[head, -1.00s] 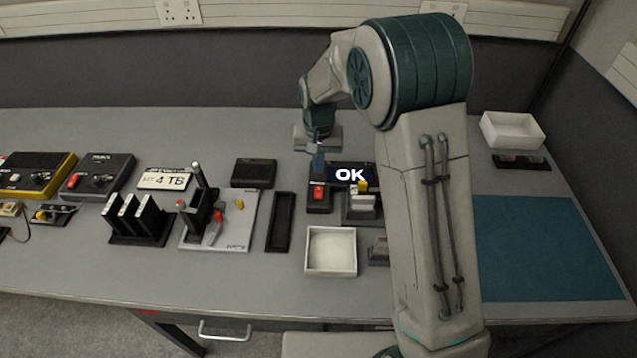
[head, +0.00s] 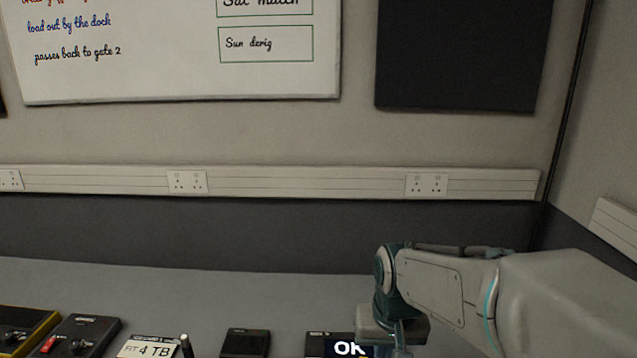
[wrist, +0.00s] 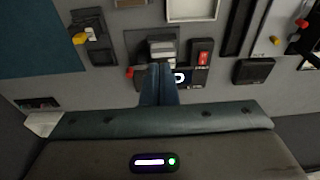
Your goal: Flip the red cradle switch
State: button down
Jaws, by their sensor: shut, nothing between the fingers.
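A black display reading "OK" (head: 348,347) is cut by the bottom edge of the head view. The wrist view shows the bench upside down, with a dark cradle (wrist: 160,58) holding pale grey blocks. A red rocker (wrist: 203,58) in a black housing is right of it there, and a small red knob (wrist: 129,72) is at its left side. I cannot tell which of these red parts is the cradle switch. My gripper (wrist: 160,68) is shut and empty, its fingertips over the cradle's edge and hiding part of the display. In the head view my gripper (head: 401,343) is right of the display.
A white tray (wrist: 193,18) lies beyond the cradle in the wrist view. A black box with a yellow part (wrist: 92,38) and a blue mat (wrist: 38,40) lie to the left. A dark box (wrist: 254,71) lies to the right. The bench's back strip (head: 200,282) is clear.

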jog(key=s+d+t, duration=0.1)
jog(key=s+d, duration=0.3)
jog(key=s, duration=0.6)
jog(key=shift+s+r, duration=0.3)
jog(key=shift+s, duration=0.05)
jog(key=shift+w+a, duration=0.1)
jog(key=w+a+g, duration=0.1)
jog(key=w+a, duration=0.2)
jog(key=w, duration=0.3)
jog(key=w+a+g, duration=0.1)
jog(key=w+a, duration=0.2)
jog(key=w, duration=0.4)
jog(key=w+a+f, duration=0.3)
jog(key=w+a, duration=0.2)
jog(key=w, duration=0.1)
jog(key=w+a+f+g+p, duration=0.1)
jog(key=w+a+f, duration=0.3)
jog(key=w, duration=0.1)
jog(key=shift+w+a+g, duration=0.3)
jog(key=shift+w+a, duration=0.05)
jog(key=shift+w, duration=0.05)
